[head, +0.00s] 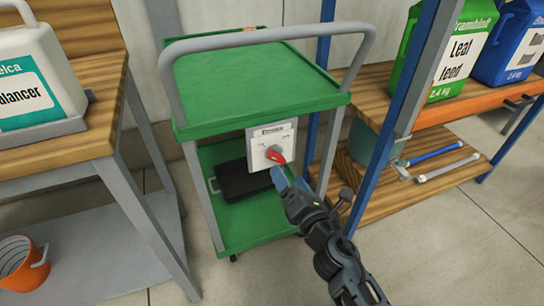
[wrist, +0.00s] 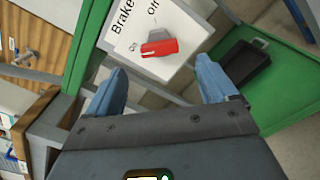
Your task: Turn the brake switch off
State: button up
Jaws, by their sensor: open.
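The brake switch has a red handle (head: 276,155) on a white panel (head: 257,149) fixed to the front of the green cart. In the wrist view the red handle (wrist: 160,47) sits on a grey base, and the panel (wrist: 185,20) reads "Brake" with small position labels, one beside the handle's left end. I cannot tell for sure which position it is in. My gripper (head: 282,180) is just below and in front of the handle in the head view. In the wrist view its blue fingers (wrist: 160,78) are spread apart with nothing between them, the handle showing beyond them.
The green cart (head: 255,85) has a grey push rail and a lower shelf with a black tray (head: 242,181). A blue rack post (head: 375,165) stands close on the right. A wooden bench (head: 95,125) with a white jug (head: 35,75) is at left.

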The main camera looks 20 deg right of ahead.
aim_at(278, 161)
jog(key=shift+w+b, duration=0.35)
jog(key=shift+w, duration=3.25)
jog(key=c, duration=1.1)
jog(key=shift+o, duration=0.2)
